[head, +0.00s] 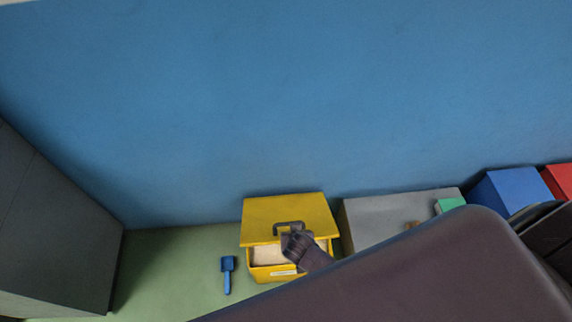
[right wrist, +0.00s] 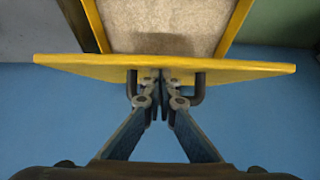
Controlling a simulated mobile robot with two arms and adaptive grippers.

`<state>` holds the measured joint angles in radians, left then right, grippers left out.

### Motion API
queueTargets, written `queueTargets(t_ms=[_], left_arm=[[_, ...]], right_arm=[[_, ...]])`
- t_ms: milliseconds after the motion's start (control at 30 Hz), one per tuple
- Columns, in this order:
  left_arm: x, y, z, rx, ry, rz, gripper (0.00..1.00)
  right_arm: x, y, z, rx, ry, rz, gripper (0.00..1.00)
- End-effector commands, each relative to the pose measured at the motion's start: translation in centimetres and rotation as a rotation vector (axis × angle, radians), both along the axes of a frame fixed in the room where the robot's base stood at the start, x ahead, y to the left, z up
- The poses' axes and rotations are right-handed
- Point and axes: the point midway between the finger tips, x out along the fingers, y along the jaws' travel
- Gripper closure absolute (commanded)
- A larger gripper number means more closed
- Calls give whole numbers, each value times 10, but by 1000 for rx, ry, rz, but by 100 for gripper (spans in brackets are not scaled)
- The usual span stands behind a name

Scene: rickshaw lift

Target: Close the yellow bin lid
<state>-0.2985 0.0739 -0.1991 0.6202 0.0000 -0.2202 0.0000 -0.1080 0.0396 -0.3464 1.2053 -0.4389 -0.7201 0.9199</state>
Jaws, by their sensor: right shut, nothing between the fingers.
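The yellow bin (head: 270,275) stands against the blue wall. Its yellow lid (head: 265,212) is partly open, and the pale contents (head: 266,256) show beneath its front edge. A dark handle (head: 289,225) is on the lid. My right gripper (head: 291,238) is at the handle. In the right wrist view, the lid (right wrist: 90,66) is nearly edge-on and the shut fingertips (right wrist: 161,80) are against or very near its outer face, between the ends of the handle (right wrist: 198,90). Nothing is between the fingers. Exact contact is hard to tell. My left gripper is out of view.
A blue scoop-like tool (head: 227,275) lies on the green surface left of the bin. A large dark cabinet (head: 60,225) stands further left. A grey box (head: 375,220), a blue box (head: 512,190) and a red box (head: 558,180) stand to the right.

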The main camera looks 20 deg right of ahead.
Motion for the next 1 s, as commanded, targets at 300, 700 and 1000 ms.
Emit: queueTargets(t_ms=[300, 700, 1000], left_arm=[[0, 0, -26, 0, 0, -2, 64], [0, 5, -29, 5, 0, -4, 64], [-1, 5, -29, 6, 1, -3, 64]], right_arm=[[-23, 7, -38, 0, 1, 0, 100], [-28, 8, -44, 1, 0, 0, 100], [-27, 8, -43, 0, 0, 0, 100]])
